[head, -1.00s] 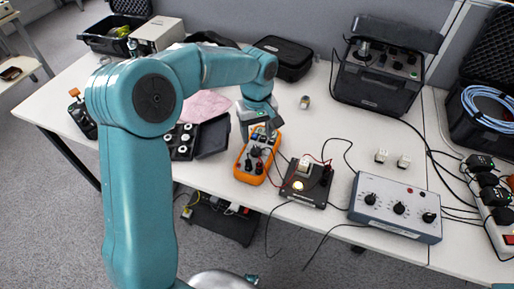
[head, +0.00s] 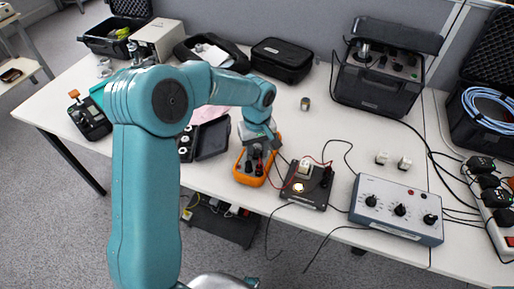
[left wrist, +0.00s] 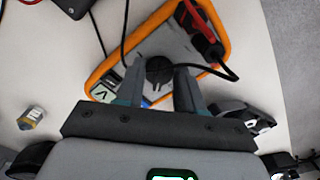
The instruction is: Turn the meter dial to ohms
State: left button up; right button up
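The orange-edged meter (head: 242,172) lies on the white table, and my left gripper (head: 262,146) is over its upper part. The meter also shows in the left wrist view (left wrist: 222,40), with leads plugged into its far end. Its black dial (left wrist: 158,69) sits between the two fingertips of my left gripper (left wrist: 159,82). The fingers stand apart, one on each side of the dial; I cannot tell whether they touch it. The dial's setting cannot be read, and my gripper hides the meter's display in the head view. My right gripper is not in view.
Right of the meter stand a small black board with a lit lamp (head: 298,187) and a grey box with knobs (head: 397,208). Black leads (head: 342,148) run across the table nearby. A black tray (head: 213,138) lies left of the meter. A small cylinder (head: 305,104) stands behind.

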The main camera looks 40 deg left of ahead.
aim_at(255, 152)
pick_arm(q)
jog(key=m, duration=0.3)
jog(key=shift+s+m, duration=0.1)
jog(key=shift+m, duration=0.3)
jog(key=shift+a+m, duration=0.15)
jog(key=shift+m, duration=1.75)
jog(key=o, duration=1)
notch_tip(255, 152, up, 16)
jog(key=p, duration=0.2)
jog(key=shift+r, duration=0.2)
